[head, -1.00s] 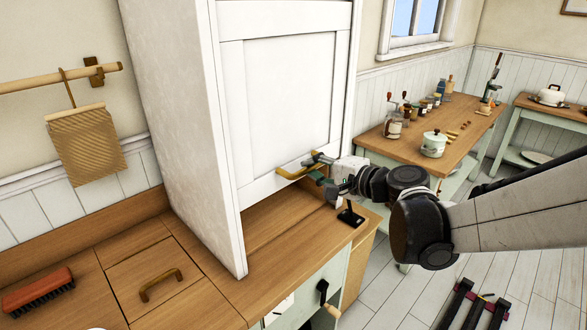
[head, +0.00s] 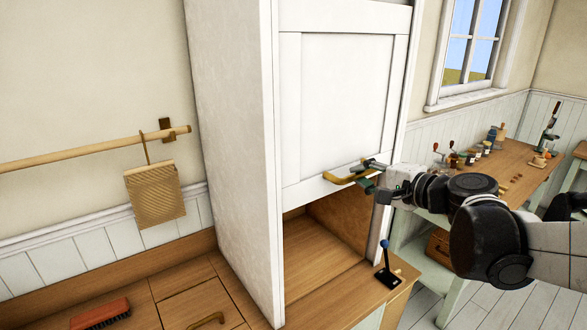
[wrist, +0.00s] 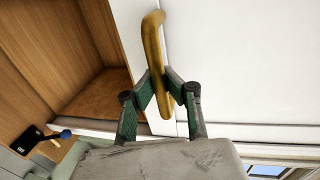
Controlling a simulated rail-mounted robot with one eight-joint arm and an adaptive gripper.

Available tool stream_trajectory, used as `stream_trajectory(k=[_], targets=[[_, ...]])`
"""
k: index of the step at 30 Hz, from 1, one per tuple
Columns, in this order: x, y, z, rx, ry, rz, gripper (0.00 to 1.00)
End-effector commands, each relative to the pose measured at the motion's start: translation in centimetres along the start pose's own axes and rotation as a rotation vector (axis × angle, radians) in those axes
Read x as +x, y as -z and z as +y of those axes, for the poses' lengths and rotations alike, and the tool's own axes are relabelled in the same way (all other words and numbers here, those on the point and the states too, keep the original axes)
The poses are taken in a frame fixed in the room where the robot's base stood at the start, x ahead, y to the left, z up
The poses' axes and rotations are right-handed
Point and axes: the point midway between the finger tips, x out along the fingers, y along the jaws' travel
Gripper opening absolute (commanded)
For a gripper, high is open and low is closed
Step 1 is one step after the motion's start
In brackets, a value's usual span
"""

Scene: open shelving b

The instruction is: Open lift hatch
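The lift hatch (head: 345,100) is a white framed panel in the front of a tall white cabinet. It stands partly raised, with an open gap below its lower edge. A curved brass handle (head: 338,180) is fixed near the bottom of the hatch. My gripper (head: 368,173) is at the right part of this handle. In the wrist view, the green fingers of my gripper (wrist: 160,88) are closed on the handle (wrist: 153,45) from both sides. The hatch (wrist: 240,60) fills the right of that view, and the wooden cabinet inside (wrist: 60,50) shows at left.
A small lever with a blue knob (head: 384,258) stands on the wooden counter, below my gripper. A red brush (head: 100,313) lies at lower left. A side table (head: 510,165) with jars is at right.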

Motion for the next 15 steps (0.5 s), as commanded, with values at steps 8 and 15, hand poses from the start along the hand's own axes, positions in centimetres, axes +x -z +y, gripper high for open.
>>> stream_trajectory(k=[8, 15], targets=[[0.00, 0.02, -0.01, 0.000, 0.000, 0.000, 0.00], [0.00, 0.02, 0.00, 0.000, 0.000, 0.000, 0.32]])
